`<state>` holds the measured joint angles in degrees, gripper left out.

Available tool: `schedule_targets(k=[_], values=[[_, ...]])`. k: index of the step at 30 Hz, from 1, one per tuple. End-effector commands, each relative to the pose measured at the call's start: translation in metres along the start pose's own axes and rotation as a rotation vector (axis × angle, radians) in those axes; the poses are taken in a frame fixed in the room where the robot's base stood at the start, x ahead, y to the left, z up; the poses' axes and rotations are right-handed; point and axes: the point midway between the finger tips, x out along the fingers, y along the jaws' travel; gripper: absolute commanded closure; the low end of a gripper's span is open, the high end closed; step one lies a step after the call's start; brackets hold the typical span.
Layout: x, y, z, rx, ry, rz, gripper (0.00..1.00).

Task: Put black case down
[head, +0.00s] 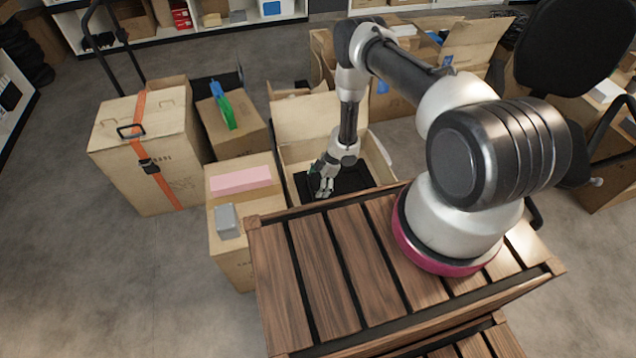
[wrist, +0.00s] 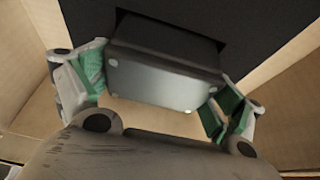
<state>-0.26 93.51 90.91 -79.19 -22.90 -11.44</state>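The black case (wrist: 165,75) fills the middle of the wrist view, between the green-padded fingers of my gripper (wrist: 165,92). A pad lies against each side of it, and its near face shows small light dots at the corners. In the head view my gripper (head: 322,184) points down into an open carton (head: 303,150) behind the wooden slatted surface. The case is hard to tell apart there from the dark area (head: 352,180) inside the carton. Whether the case touches what is beneath it cannot be told.
A closed carton with a pink block (head: 240,180) and a grey box (head: 228,221) stands left of the open carton. A tall strapped carton (head: 120,165) is farther left. Open cartons (head: 470,45) stand behind, and an office chair (head: 570,60) is at right.

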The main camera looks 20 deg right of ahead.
Motion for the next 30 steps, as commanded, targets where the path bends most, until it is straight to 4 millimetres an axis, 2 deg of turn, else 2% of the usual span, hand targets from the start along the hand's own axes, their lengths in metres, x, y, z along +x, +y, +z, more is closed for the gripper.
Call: schedule_targets(k=[10, 14, 17, 24, 30], values=[[-0.001, 0.0, 0.0, 0.0, 0.0, 0.001, 0.0], [-0.008, 0.002, -0.004, 0.0, 0.0, 0.002, 0.0], [-0.025, 0.003, -0.004, 0.002, 0.0, 0.004, 0.0], [-0.081, 0.002, -0.004, 0.001, 0.0, 0.004, 0.0], [-0.115, 0.001, -0.003, 0.001, 0.001, 0.002, 0.0]])
